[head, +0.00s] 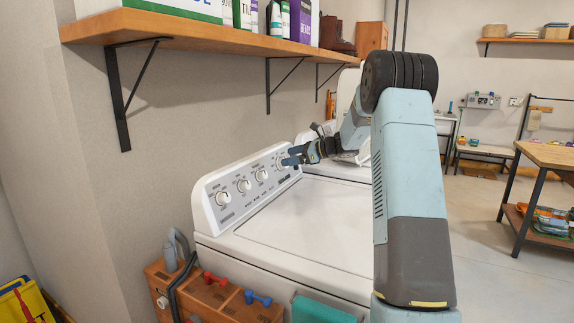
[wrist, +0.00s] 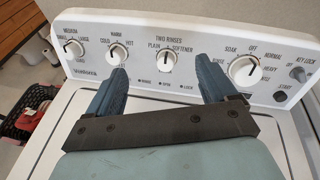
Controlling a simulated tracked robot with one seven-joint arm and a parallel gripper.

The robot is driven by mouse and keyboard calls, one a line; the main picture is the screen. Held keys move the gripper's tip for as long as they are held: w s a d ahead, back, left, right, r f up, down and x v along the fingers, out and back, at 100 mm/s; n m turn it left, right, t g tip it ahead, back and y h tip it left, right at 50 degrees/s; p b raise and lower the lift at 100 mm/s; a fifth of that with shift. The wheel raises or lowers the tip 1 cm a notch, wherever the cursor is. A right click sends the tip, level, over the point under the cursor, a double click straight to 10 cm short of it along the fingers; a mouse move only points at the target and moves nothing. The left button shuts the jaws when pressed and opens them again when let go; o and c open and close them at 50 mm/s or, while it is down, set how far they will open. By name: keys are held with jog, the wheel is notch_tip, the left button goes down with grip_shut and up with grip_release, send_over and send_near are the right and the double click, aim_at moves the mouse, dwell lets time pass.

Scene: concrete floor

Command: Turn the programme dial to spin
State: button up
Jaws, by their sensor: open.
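The programme dial (wrist: 245,71) is the large white knob at the right of the washer's control panel in the wrist view. SOAK, OFF, NORMAL, HEAVY and RINSE are printed around it; its exact pointer setting is too small to tell surely. In the head view it is the far dial (head: 281,161), by my fingertips. My gripper (wrist: 162,68) is open and empty before the panel, with the rinse dial (wrist: 167,60) showing between its fingers. Its right finger is just left of the programme dial; contact cannot be told. In the head view my gripper (head: 287,159) is at the panel's far end.
The white washer (head: 300,225) has a flat, clear lid below the panel. A wooden shelf (head: 200,37) with bottles and boxes hangs above. A wooden crate (head: 215,296) with small dumbbells stands in front. The START button (wrist: 280,96) and key lock knob (wrist: 297,74) are to the dial's right.

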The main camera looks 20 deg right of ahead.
jog(key=w+d+f+m+t, duration=0.5)
jog(key=w+d+f+m, duration=0.4)
jog(key=d, duration=0.4)
jog(key=shift+n, duration=0.6)
jog(key=x, duration=1.4)
jog(key=shift+w+d+f, duration=0.1)
jog(key=c, duration=1)
